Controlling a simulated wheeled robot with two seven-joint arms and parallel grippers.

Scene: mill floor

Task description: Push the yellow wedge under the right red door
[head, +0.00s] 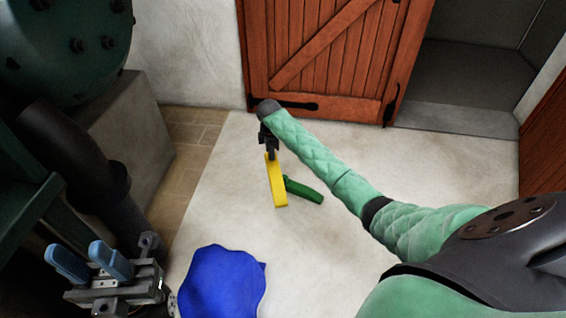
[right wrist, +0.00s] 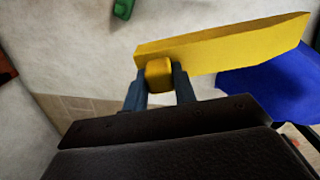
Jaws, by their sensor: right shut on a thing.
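The yellow wedge (head: 277,182) is in my right gripper (head: 270,151), in front of the left door. In the right wrist view the fingers (right wrist: 160,82) are shut on a small yellow block on the wedge's side (right wrist: 220,46). I cannot tell whether the wedge touches the floor. The right red door (head: 546,150) shows only in part at the right edge of the head view. Another red plank door (head: 325,60) stands at the top middle. My left gripper (head: 73,248) is open and empty at the lower left, its blue fingers apart.
A green wedge-like piece (head: 304,190) lies on the floor beside the yellow wedge. A blue rounded thing (head: 222,283) is at the bottom. Dark green machinery (head: 60,50) and a grey block (head: 125,145) fill the left. Pale floor is clear toward the grey doorway (head: 465,85).

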